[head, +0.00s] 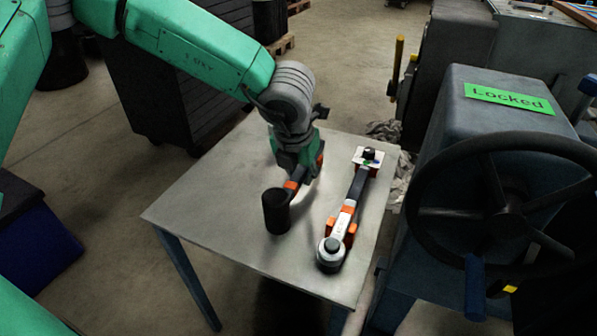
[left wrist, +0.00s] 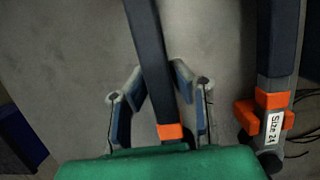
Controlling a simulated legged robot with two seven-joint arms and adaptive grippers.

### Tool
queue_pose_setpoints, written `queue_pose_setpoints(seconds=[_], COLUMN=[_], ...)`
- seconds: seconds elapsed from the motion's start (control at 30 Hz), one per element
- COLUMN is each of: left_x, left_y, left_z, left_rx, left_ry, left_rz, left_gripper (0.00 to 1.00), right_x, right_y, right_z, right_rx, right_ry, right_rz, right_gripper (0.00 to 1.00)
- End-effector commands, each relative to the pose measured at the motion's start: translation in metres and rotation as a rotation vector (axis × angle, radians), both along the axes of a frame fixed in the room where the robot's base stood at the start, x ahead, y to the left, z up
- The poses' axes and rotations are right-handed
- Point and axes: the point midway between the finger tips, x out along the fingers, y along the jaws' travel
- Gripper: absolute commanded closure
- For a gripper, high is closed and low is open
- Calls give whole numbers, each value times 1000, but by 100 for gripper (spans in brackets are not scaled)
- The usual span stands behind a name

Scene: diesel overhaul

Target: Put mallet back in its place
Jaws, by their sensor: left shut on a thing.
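The mallet has a black cylindrical head (head: 277,212) and a dark handle with an orange band. In the head view it is at the middle of the metal table, its head toward the near side. My left gripper (head: 299,180) comes down from above and is shut on the handle. In the left wrist view the dark handle (left wrist: 149,50) runs between the fingers of my left gripper (left wrist: 157,82), with the orange band (left wrist: 170,132) close to the palm. I cannot tell whether the mallet head touches the table. My right gripper is not in view.
A long wrench (head: 341,225) lies in orange holders right of the mallet; its label reads "Size 24" in the left wrist view (left wrist: 275,127). The metal table (head: 205,205) is bare at left. A blue machine with a handwheel (head: 507,212) and green "Locked" sign (head: 508,98) stands at right.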

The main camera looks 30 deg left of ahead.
Motion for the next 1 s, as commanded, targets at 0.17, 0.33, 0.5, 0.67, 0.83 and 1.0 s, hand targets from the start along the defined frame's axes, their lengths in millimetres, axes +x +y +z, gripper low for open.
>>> queue_pose_setpoints(seconds=[0.17,0.33,0.5,0.67,0.83,1.0], left_x=[0,0,0,0,-1,-8], left_y=[3,3,3,2,2,2], left_z=[-8,-16,-15,-15,-10,16], left_rx=[-2,-3,-3,-1,-1,-5], left_ry=[0,0,0,0,-1,-3], left_rz=[0,0,0,1,1,0], left_gripper=[100,100,58,58,58,58], right_x=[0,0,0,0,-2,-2], right_y=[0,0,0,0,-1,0], right_z=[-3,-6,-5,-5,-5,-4], right_rx=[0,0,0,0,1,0], right_ry=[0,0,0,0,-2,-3], right_rz=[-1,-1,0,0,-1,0], right_gripper=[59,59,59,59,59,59])
